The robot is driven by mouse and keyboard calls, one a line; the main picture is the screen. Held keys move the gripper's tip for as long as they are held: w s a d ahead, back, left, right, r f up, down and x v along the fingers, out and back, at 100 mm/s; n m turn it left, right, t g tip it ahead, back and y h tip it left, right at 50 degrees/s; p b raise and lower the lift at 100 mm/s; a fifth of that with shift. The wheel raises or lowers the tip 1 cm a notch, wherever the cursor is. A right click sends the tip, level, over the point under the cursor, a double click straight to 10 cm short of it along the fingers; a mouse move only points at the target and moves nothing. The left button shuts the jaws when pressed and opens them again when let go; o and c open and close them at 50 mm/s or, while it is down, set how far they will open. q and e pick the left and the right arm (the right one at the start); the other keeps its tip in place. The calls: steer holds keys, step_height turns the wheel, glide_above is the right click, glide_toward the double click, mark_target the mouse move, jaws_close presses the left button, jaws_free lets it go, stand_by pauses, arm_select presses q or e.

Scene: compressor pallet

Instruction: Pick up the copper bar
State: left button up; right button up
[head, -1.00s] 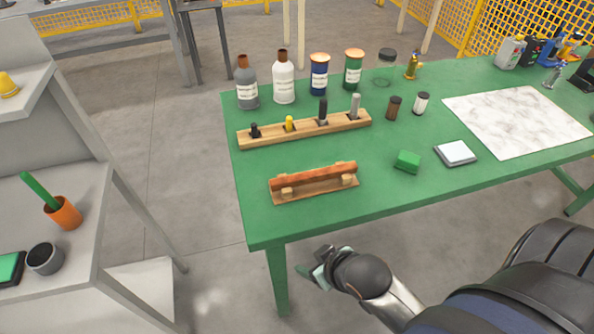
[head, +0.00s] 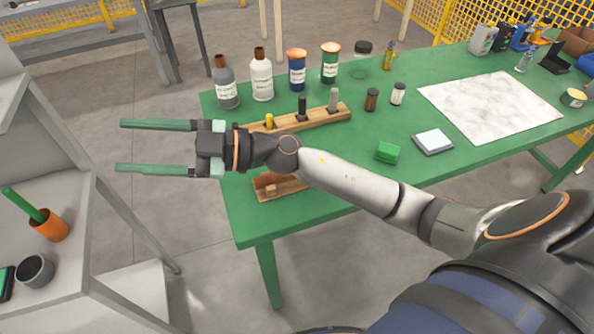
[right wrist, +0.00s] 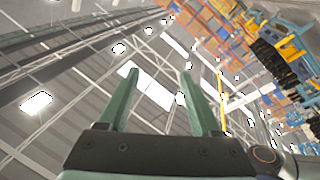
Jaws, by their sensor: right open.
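The copper bar (head: 268,180) lies on a small wooden stand (head: 285,193) near the front left of the green table. My right arm crosses in front of it, so only its left part shows in the head view. My right gripper (head: 118,146) is open and empty. Its two long green fingers point left, beyond the table's left edge and left of the bar. In the right wrist view the open fingers (right wrist: 155,98) have nothing between them and face the ceiling and shelving. My left gripper is not in view.
A wooden rack (head: 318,118) with upright tools stands behind the bar, partly hidden by my arm. Several bottles and jars stand along the back. A green block (head: 388,151) and a white-topped pad (head: 432,141) lie to the right. A grey bench (head: 75,225) stands at left.

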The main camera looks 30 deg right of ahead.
steer(key=d+f+n+g+h, duration=0.1)
steer(key=d+f+g+h, duration=0.25)
steer(key=f, duration=0.25)
steer(key=d+f+n+g+h, duration=0.2)
steer(key=d+f+g+h, duration=0.15)
steer(key=f+h, duration=0.2)
steer(key=w+d+f+m+g+h, duration=0.2)
steer(key=d+m+h, duration=0.65)
steer(key=d, duration=1.25)
steer(key=shift+n+h, duration=0.65)
steer(key=shift+n, duration=0.2)
steer(key=f, duration=0.6)
steer(key=shift+w+d+f, duration=0.15)
steer(key=shift+d+f, duration=0.05)
steer(key=shift+f+p, duration=0.5)
steer(key=shift+f, duration=2.45)
jaws_close()
steer(key=shift+w+r, duration=0.1)
